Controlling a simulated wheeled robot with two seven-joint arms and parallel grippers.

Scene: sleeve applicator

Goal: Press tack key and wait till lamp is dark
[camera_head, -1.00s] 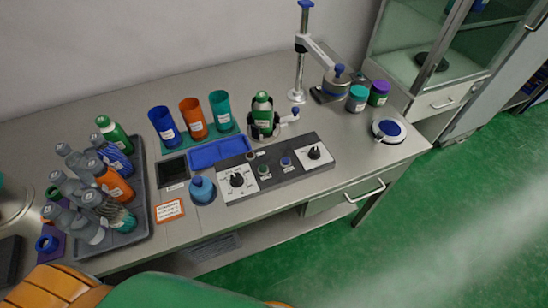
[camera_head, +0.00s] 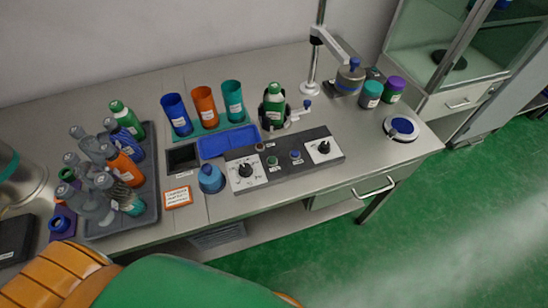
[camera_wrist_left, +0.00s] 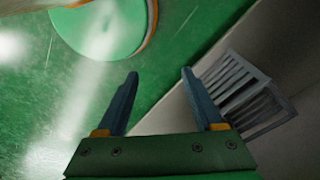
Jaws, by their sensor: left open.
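A dark grey control panel (camera_head: 284,170) lies along the front of the bench. It carries a white plate with a black knob (camera_head: 246,170) at the left and another knob (camera_head: 323,147) at the right. Between them are a green round button (camera_head: 272,160) and a blue one (camera_head: 295,155); their labels are too small to read. A small brownish round piece (camera_head: 260,147) above them may be the lamp; no glow shows. A green bottle (camera_head: 275,112) stands in a holder behind the panel. My left gripper (camera_wrist_left: 158,75) is open and empty, away from the panel. My right gripper is not in view.
A grey tray (camera_head: 150,208) of several bottles stands at the left. Blue, orange and teal cups (camera_head: 205,106) stand behind a blue tray (camera_head: 228,141). A blue squat bottle (camera_head: 211,180) is left of the panel. A post with an arm (camera_head: 330,45) rises behind. A grey rack (camera_wrist_left: 240,90) shows below.

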